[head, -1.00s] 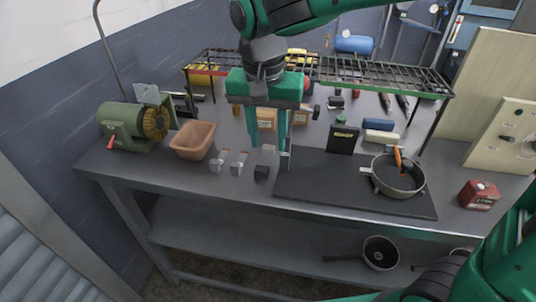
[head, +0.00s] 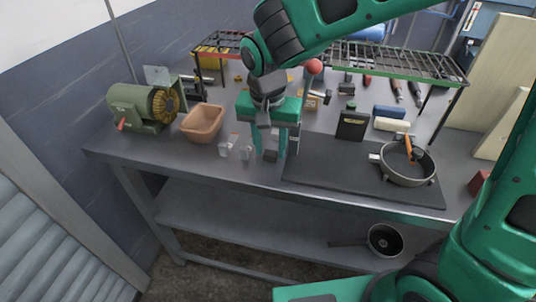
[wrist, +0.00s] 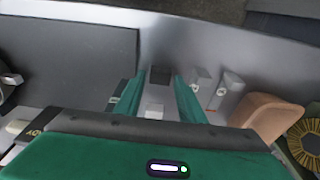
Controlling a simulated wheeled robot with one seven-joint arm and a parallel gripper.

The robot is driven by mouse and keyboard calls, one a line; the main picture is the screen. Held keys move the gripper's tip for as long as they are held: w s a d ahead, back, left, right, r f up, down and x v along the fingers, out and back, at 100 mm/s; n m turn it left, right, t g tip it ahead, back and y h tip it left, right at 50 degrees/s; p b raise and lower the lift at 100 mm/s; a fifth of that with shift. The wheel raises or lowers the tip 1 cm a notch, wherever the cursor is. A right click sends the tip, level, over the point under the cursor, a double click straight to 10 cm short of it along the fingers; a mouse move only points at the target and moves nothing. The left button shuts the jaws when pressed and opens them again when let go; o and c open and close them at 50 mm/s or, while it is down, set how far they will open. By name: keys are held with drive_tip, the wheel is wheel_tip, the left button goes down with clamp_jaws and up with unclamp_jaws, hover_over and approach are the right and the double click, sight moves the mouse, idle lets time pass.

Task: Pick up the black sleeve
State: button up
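The black sleeve (head: 270,157) is a small dark block standing on the grey workbench (head: 130,158), left of the black mat. My gripper (head: 269,152) points down over it, with its two green fingers apart, one on either side of the sleeve in the head view. In the wrist view the sleeve (wrist: 160,76) shows in the gap at the fingertips of my gripper (wrist: 161,78). Dark gaps show between the sleeve and the fingers there. I cannot tell how far down the fingertips reach beside it.
Small grey metal parts (head: 246,153) stand close left of the gripper. A light block (wrist: 153,111) lies between the fingers nearer the palm. A brown bin (head: 203,124) and green grinder (head: 142,108) are left. The black mat (head: 330,172) holds a pan (head: 407,168). A wire rack (head: 400,62) stands behind.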

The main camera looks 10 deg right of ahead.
drive_tip(key=shift+f, duration=0.4)
drive_tip(key=c, duration=0.8)
drive_tip(key=shift+c, duration=0.2)
drive_tip(key=shift+r, duration=0.1)
